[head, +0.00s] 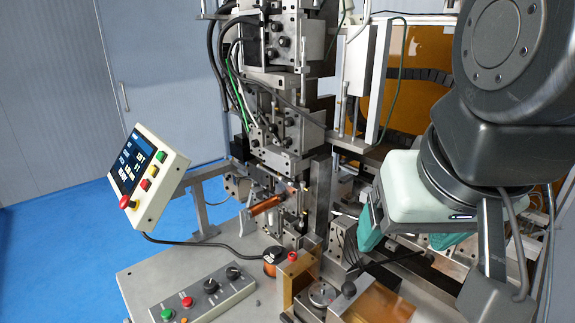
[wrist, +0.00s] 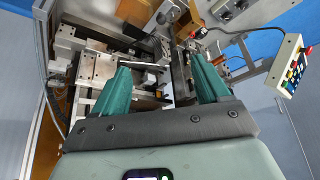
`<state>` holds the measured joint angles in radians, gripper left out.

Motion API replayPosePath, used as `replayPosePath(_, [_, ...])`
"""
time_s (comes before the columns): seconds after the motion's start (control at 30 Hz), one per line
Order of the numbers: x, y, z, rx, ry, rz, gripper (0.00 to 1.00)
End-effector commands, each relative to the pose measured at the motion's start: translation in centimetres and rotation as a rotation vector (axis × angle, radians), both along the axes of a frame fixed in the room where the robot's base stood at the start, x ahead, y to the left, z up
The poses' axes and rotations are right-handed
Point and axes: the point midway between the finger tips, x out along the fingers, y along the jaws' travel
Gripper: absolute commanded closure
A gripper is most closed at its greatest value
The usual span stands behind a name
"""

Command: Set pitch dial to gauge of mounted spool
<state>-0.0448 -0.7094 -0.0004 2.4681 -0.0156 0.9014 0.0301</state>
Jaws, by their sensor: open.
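A round silver dial (head: 322,293) sits on the machine's front bench; its markings are too small to read. A spool with a black top and copper winding (head: 272,262) sits on the bench behind the control box; its pale label is not legible. A copper-wound coil (head: 266,206) lies across the machine above it. I cannot tell for certain which of these is the mounted spool. My gripper (head: 407,238) is to the right of the dial and higher, with its teal fingers apart and nothing between them. In the wrist view my gripper (wrist: 160,76) also shows open, above the machine parts.
A control box (head: 203,297) with green and red buttons and two black knobs lies at front left. A tilted screen panel (head: 148,178) stands at left. A red button (head: 292,257) and a black ball-ended lever (head: 349,289) stand near the dial. The machine's column rises behind.

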Motion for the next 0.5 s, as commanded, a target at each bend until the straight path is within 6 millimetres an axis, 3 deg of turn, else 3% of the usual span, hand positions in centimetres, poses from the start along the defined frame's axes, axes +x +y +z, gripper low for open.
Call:
replayPosePath(0.07, [1.9,0.6,0.4,0.014,0.026,-0.024,0.38])
replayPosePath(0.27, [9.3,3.8,0.8,0.071,0.113,-0.139,0.39])
replayPosePath(0.5, [18.5,9.9,-2.5,0.131,0.218,-0.297,0.39])
